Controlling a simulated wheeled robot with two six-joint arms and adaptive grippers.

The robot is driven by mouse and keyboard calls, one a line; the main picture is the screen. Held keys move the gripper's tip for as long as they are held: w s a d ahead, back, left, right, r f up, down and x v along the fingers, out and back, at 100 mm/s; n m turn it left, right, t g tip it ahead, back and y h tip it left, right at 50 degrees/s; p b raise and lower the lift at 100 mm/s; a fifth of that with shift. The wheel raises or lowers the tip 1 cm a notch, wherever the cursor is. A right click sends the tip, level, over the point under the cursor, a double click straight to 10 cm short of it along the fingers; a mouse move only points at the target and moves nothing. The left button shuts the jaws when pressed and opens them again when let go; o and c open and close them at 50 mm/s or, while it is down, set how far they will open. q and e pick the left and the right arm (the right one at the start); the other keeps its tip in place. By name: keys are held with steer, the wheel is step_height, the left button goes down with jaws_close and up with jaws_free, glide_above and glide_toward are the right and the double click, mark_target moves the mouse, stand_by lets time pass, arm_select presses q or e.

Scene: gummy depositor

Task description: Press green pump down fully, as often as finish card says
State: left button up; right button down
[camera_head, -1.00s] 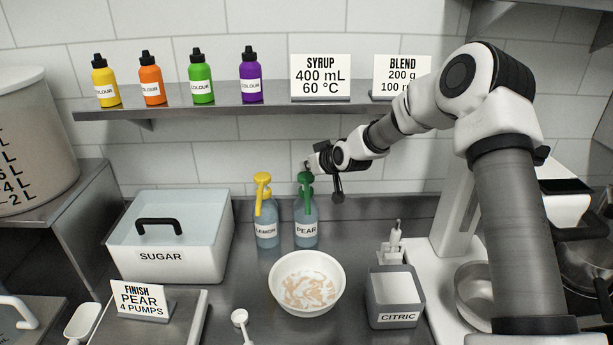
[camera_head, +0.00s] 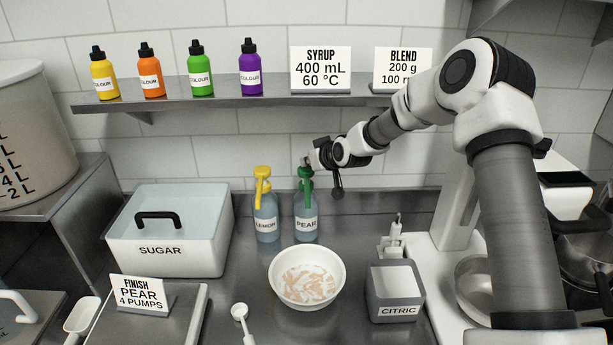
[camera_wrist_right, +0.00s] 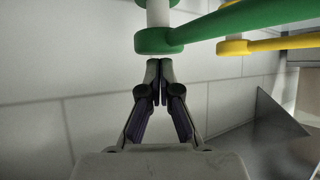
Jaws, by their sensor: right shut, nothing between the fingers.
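The green pump (camera_head: 305,173) tops the blue bottle labelled PEAR (camera_head: 306,229), which stands upright on the counter. Its head appears raised, level with the yellow pump beside it. My right gripper (camera_head: 307,160) is shut and empty, its tips right at the top of the green pump head. In the right wrist view the closed fingertips (camera_wrist_right: 160,63) meet or almost meet the green pump head (camera_wrist_right: 158,41); I cannot tell if they press on it. The finish card (camera_head: 141,294) reads "FINISH PEAR 4 PUMPS". My left gripper is not in view.
The yellow pump (camera_head: 262,173) on the LEMON bottle (camera_head: 266,228) stands close on the left. A white bowl (camera_head: 335,288) with pale pieces sits in front. The CITRIC box (camera_head: 395,310) is at right, the SUGAR box (camera_head: 205,260) at left. A shelf (camera_head: 270,108) runs above.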

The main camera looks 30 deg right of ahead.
mark_target(309, 171)
steer(key=shift+s+f+b, duration=0.15)
steer(key=shift+f+b, duration=0.9)
steer(key=shift+f, duration=0.55)
steer(key=shift+r+p, duration=1.55)
steer(key=shift+r, duration=0.5)
steer(key=shift+f, duration=0.1)
steer(key=shift+f+b, duration=1.55)
steer(key=shift+f, duration=0.35)
steer(key=shift+r, duration=0.1)
steer(key=shift+r+p, duration=1.55)
steer(key=shift+r, duration=0.4)
